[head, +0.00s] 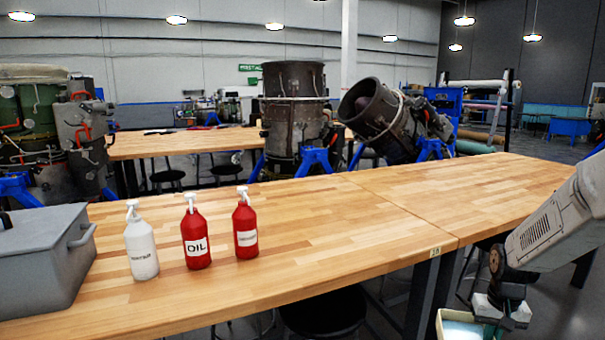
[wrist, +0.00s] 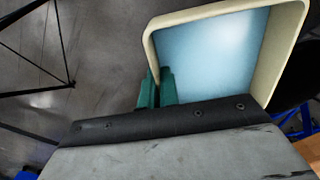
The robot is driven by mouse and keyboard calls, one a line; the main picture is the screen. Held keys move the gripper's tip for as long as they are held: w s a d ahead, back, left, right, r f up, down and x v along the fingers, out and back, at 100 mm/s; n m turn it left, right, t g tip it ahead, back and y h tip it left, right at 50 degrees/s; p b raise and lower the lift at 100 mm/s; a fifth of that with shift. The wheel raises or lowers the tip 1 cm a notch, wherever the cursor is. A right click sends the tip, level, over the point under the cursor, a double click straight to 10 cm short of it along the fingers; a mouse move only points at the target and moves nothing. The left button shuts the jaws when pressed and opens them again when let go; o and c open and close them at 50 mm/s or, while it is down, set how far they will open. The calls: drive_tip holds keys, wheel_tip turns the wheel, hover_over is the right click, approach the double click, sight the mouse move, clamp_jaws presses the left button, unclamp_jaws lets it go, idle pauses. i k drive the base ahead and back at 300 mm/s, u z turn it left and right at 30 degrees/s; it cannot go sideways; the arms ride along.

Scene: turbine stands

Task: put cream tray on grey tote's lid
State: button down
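The cream tray (wrist: 206,17) has a cream rim and a pale blue inside. My gripper (wrist: 160,85) has green fingers close together on the tray's rim, one on each side of its wall. In the head view, the tray (head: 441,326) is at the bottom right, partly cut off, held by my gripper (head: 497,326) off the table's front edge, over the floor. The grey tote (head: 45,275) stands on the table at the far left, with its flat lid (head: 45,227) on top and a handle on its right side. Its left part is out of frame.
A white pump bottle (head: 141,250) and two red pump bottles (head: 196,240) (head: 245,230) stand right of the tote. The wooden table (head: 330,225) is clear from there rightward. A dark stool (head: 323,312) is under the front edge. Turbine parts (head: 293,110) stand behind.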

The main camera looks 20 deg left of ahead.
sight(32, 233)
drive_tip(key=k, duration=1.15)
drive_tip(key=u, duration=1.35)
drive_tip(key=i, duration=0.6)
drive_tip(key=u, duration=0.05)
